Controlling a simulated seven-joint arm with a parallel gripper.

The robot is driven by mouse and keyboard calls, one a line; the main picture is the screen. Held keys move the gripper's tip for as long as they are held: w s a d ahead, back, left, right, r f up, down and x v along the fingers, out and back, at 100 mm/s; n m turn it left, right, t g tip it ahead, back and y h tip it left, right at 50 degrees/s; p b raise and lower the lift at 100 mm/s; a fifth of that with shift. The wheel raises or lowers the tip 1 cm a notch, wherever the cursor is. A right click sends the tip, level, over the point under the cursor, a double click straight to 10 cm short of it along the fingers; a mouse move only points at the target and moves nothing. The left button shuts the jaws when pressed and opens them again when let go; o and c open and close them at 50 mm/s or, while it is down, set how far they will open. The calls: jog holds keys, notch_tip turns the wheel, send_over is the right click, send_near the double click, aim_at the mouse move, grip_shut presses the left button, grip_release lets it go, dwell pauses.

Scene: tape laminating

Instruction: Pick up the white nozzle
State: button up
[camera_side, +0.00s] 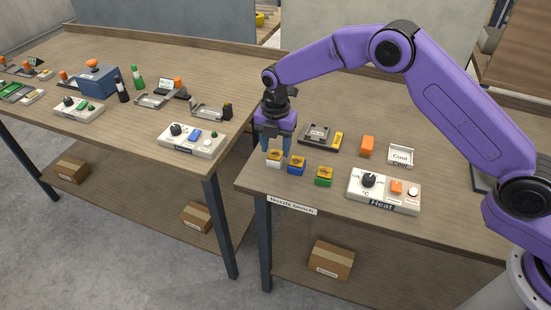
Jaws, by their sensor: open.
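The white nozzle (273,162) stands on the right-hand bench near its left front corner. It has a white lower body and a yellow top.
A heat control box (383,191) lies right of the nozzles. Behind are a dark tray with a yellow part (320,138), an orange block (367,146) and a white "Cool" holder (400,155). The left bench (150,128) holds more devices. Bare wood lies in front of the nozzles.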

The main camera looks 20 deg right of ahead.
aim_at(276, 154)
jog(key=shift+f, duration=1.75)
jog(key=c, duration=0.8)
jog(key=shift+r, duration=0.15)
